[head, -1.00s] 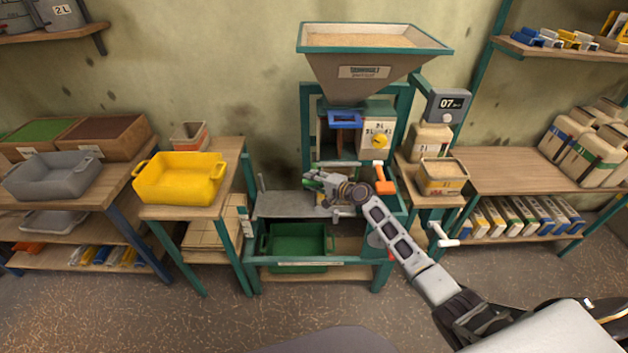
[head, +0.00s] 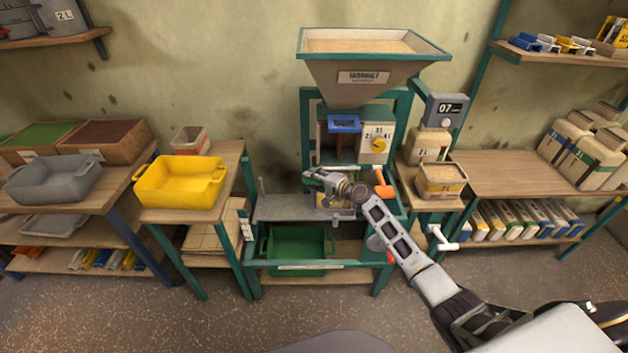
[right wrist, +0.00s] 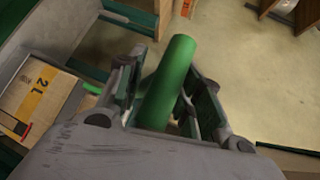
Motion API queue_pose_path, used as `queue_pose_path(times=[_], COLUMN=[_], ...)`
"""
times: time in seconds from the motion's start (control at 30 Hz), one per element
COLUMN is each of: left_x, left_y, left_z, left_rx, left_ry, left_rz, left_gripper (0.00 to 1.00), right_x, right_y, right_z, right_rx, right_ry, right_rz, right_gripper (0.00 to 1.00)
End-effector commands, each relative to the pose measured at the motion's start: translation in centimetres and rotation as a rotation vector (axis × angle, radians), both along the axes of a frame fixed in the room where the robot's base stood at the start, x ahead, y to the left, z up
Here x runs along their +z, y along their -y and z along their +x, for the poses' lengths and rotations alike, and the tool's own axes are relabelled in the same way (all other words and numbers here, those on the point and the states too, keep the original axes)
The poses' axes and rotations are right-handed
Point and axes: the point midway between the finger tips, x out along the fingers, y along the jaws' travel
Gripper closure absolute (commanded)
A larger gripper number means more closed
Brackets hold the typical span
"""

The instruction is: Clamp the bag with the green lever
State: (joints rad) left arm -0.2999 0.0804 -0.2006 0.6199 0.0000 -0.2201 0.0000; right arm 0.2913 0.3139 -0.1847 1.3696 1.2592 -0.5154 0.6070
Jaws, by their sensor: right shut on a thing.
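The green lever (right wrist: 168,88) shows as a green round handle between the fingers of my right gripper (right wrist: 165,95) in the right wrist view. The gripper is shut on it. In the head view my right gripper (head: 318,178) is at the front of the machine, below the blue spout part (head: 344,124), and hides the lever. The bag, pale with a yellow "2 L" label (right wrist: 38,100), shows left of the gripper in the right wrist view. In the head view the gripper and arm hide most of it. My left gripper is not in view.
The hopper (head: 372,70) full of grain stands above. An orange handle (head: 384,193) is right of my gripper. A green crate (head: 297,243) sits below the grey shelf (head: 285,207). A yellow tub (head: 180,182) stands on the left table, an open grain container (head: 441,182) on the right one.

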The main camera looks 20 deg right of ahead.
Motion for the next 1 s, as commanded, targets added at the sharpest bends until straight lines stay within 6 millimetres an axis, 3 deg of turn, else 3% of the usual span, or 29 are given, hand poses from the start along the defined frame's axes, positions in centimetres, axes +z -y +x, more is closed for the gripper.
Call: queue_pose_path(times=[0.03,0.1,1.0], left_x=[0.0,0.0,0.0], left_y=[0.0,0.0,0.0], left_z=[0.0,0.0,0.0], left_rx=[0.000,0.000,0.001], left_ry=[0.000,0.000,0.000], left_rz=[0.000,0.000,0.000], left_gripper=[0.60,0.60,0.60], right_x=[1.6,1.6,1.0], right_y=[0.4,0.4,0.5], right_z=[0.7,0.6,-0.4], right_rx=[-0.009,-0.009,-0.004], right_ry=[0.033,0.032,0.017], right_rz=[-0.007,-0.006,-0.003], right_gripper=[0.61,0.53,0.53])
